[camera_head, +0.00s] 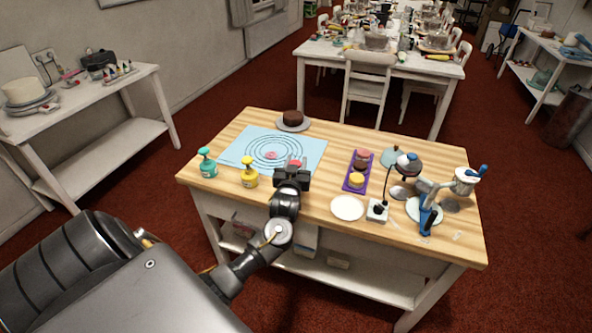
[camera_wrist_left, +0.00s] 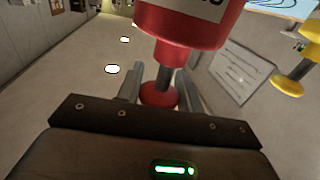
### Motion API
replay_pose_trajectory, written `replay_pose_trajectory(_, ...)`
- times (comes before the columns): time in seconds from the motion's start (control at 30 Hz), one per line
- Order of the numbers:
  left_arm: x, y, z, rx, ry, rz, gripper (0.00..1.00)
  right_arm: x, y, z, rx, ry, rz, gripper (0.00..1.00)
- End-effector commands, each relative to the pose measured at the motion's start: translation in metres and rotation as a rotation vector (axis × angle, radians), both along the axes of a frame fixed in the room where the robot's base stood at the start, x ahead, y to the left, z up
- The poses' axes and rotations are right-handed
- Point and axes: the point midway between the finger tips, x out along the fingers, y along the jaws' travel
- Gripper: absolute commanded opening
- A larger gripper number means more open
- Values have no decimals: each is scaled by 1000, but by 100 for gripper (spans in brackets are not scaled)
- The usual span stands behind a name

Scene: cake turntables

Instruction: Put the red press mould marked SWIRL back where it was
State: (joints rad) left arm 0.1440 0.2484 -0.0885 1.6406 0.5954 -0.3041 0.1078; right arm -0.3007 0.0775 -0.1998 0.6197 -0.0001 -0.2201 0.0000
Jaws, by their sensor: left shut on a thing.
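The red press mould (camera_wrist_left: 188,22) is in my left gripper (camera_wrist_left: 160,88), whose fingers are closed around its dark stem, between the red knob and the red body. Its white label is cut off at the top of the left wrist view, so I cannot read it. In the head view, a little red of the mould shows behind my left gripper (camera_head: 291,172), over the front right part of the blue mat (camera_head: 238,150). I cannot tell whether the mould touches the surface. A yellow press mould (camera_head: 249,174) and a teal press mould (camera_head: 207,164) stand to the left. My right gripper is out of view.
A small pinkish piece (camera_head: 271,155) lies on the mat's rings. A dark cake (camera_head: 293,117) stands behind. To the right are a purple tray (camera_head: 348,184) of small cakes, a white plate (camera_head: 347,208), a lamp (camera_head: 377,211) and a blue-handled device (camera_head: 430,212).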

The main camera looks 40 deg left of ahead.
Motion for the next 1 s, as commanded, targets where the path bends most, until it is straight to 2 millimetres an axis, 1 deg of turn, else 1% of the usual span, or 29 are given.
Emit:
replay_pose_trajectory(0.03, -1, 0, -7, 2, 6, 0, 0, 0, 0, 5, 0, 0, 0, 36)
replay_pose_trajectory(0.1, 0, 0, -16, 1, 5, 0, 0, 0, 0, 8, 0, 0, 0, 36)
replay_pose_trajectory(0.2, 0, 0, -25, 1, 3, 0, 0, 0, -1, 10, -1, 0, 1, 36)
replay_pose_trajectory(0.47, -1, -1, -28, 1, 1, 0, 0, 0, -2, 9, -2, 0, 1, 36)
replay_pose_trajectory(0.6, -1, -1, -32, 0, 1, 0, 0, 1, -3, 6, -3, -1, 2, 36)
replay_pose_trajectory(0.63, -1, -1, -32, 0, 2, -1, 39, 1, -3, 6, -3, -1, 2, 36)
replay_pose_trajectory(0.77, -1, -1, -31, 0, 2, 0, 56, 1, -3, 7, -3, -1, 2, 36)
replay_pose_trajectory(0.8, -1, -1, -31, 0, 2, 0, 58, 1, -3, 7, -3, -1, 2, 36)
replay_pose_trajectory(1.0, -1, -1, -31, 1, 2, 0, 58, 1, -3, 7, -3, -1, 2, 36)
